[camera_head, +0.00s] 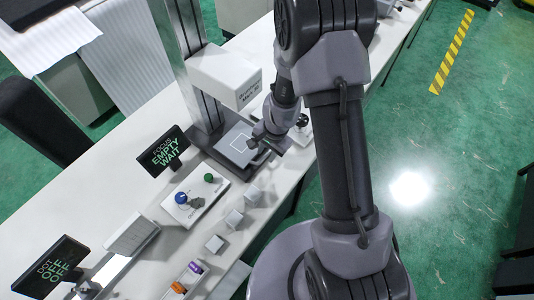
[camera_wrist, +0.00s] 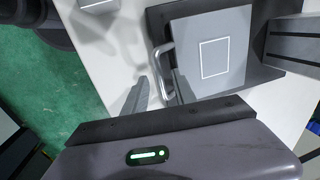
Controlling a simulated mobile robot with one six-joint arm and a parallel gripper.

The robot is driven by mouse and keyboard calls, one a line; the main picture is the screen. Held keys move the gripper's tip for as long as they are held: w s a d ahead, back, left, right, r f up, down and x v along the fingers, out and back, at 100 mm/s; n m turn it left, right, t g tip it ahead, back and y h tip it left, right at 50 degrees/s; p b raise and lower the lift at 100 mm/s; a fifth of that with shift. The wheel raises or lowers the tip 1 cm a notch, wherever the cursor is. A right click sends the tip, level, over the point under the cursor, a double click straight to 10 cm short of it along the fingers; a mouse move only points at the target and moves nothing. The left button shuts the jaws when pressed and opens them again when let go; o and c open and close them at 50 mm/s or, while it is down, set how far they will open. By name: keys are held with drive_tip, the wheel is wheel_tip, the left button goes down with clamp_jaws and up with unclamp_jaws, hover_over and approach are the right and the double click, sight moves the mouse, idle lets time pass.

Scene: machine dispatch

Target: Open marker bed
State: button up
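The marker bed (camera_head: 238,144) is a flat grey plate with a white square outline, under the white marker head (camera_head: 226,78). In the wrist view the bed (camera_wrist: 235,75) lies on a dark base, with a pale handle (camera_wrist: 157,62) along its left edge. My gripper (camera_wrist: 160,78) is open, with one finger on each side of the handle as seen from above. I cannot tell whether either finger touches it. In the head view my gripper (camera_head: 258,140) is at the bed's right edge, and my arm hides part of that area. The bed looks empty.
A screen (camera_head: 163,151) reads "FOCUS EMPTY WAIT"; another (camera_head: 50,268) reads "DOT OFF OFF". A control box (camera_head: 195,194) has blue and green knobs. Small pale blocks (camera_head: 234,218) line the bench's front. A grey column (camera_head: 190,60) stands behind the bed.

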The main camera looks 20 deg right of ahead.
clamp_jaws()
idle(1.4)
